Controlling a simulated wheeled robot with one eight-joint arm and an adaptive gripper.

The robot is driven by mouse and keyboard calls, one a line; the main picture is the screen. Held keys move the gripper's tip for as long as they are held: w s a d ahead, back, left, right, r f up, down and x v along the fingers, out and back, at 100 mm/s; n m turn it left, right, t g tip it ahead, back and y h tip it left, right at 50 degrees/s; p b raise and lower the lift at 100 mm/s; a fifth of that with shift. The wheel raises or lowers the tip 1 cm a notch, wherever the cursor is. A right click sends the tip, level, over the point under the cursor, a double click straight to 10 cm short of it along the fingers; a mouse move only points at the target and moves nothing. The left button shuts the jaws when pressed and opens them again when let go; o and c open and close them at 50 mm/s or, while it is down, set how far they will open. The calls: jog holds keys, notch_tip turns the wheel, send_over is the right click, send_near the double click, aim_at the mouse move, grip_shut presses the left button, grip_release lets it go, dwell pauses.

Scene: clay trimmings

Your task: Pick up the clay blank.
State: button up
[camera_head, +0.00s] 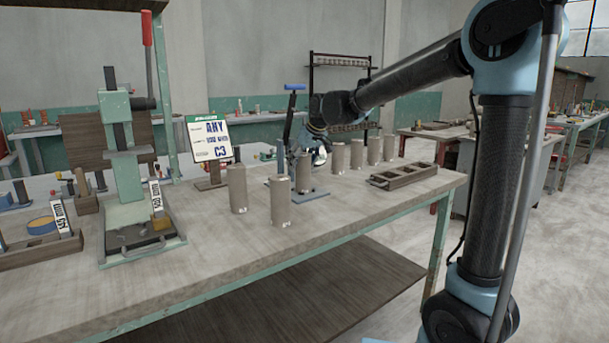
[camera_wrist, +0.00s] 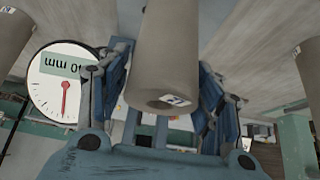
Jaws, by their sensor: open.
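Several grey-brown clay cylinders stand upright on the workbench, among them a front one (camera_head: 281,201), one left of it (camera_head: 237,188) and one beside the gauge stand (camera_head: 304,173). The fingers are open. I cannot tell which cylinder in the head view this is.
A round dial gauge (camera_wrist: 64,85) is close to the left finger. Other cylinders stand at the upper left (camera_wrist: 15,35) and right edge (camera_wrist: 311,65). A slotted tray (camera_head: 403,176), a sign (camera_head: 207,137) and a green lever press (camera_head: 125,190) share the bench. Its front strip is clear.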

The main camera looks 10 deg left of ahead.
jog(key=shift+x, duration=0.9)
grip_shut()
jog(key=shift+r, duration=0.15)
notch_tip(320, 180, up, 9)
jog(key=shift+f, duration=0.1)
jog(key=shift+w+d+f+m, duration=0.15)
jog(key=shift+w+m, duration=0.1)
jog(key=shift+m, duration=0.15)
